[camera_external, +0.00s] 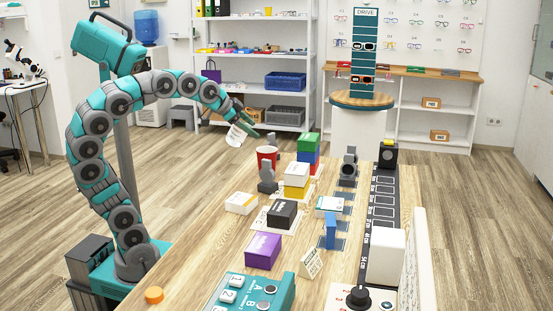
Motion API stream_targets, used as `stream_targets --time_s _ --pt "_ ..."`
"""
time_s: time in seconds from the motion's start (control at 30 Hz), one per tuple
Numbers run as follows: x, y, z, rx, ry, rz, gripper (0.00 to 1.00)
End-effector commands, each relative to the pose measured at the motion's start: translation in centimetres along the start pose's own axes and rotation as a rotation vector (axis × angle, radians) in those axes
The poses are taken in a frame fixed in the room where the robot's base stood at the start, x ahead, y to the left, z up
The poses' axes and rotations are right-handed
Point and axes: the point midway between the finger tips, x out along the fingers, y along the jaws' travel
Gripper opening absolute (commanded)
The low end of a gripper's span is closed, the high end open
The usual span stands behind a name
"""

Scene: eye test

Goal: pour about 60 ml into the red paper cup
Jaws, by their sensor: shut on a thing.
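The red paper cup (267,158) stands upright on the long wooden table, behind a grey upright piece that stands close in front of it. My gripper (243,121) is up and to the left of the cup, at the end of my teal and grey arm. It is shut on a whitish container (237,135), which looks tilted and is held above table height, apart from the cup. A green part shows at the top of the container. Its contents, and what is inside the cup, are too small to tell. No stream of liquid is visible.
The table (212,250) also bears a grey upright piece (267,180), stacked coloured boxes (307,150), a purple box (263,250), a black box (282,214), a white box (242,203) and a teal button panel (255,291). An orange puck (154,295) lies at the near left.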

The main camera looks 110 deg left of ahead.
Motion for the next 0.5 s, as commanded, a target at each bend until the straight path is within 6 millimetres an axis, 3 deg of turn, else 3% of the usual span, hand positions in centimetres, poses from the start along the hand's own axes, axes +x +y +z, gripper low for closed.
stream_targets --time_s 0.17,0.37,0.5 --pt "-0.6 -0.2 -1.1 0.076 -0.08 -0.035 0.09" --pt "0.0 -0.1 -0.2 0.16 -0.174 -0.069 0.09" --pt "3.0 1.4 3.3 0.219 -0.241 -0.094 0.09"
